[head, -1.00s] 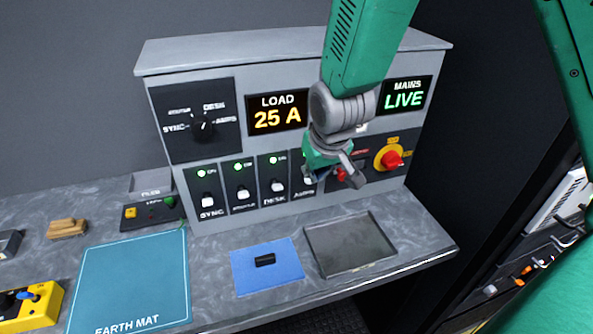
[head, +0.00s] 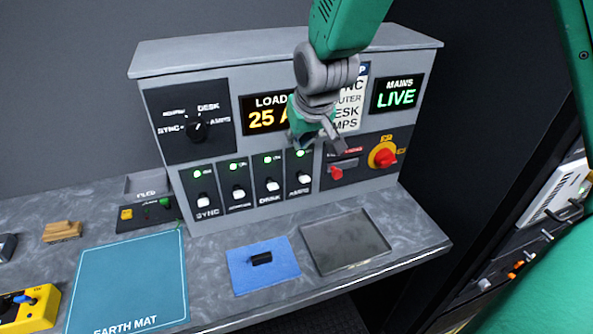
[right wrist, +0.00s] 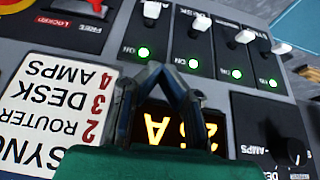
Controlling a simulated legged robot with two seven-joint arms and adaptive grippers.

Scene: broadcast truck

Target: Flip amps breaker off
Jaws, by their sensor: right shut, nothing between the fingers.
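The amps breaker (head: 303,178) is the rightmost of the row of white-lever breakers on the grey panel. Its lever sits low, like its neighbours', and its green lamp (head: 300,154) is lit. The right wrist view shows the panel upside down, with the amps lever (right wrist: 151,10) at the top and its lamp (right wrist: 145,52) lit. My right gripper (head: 319,145) is shut and empty, in front of the panel just above and right of the amps lamp. Its fingers (right wrist: 166,72) show apart from the lever. My left gripper is not in view.
Sync (head: 203,200), desk (head: 272,185) and another breaker (head: 238,192) stand left of amps, lamps green. A red switch (head: 337,172) and red rotary knob (head: 385,157) are to the right. The load display (head: 268,119) reads 25 A; the mains display (head: 398,95) reads LIVE.

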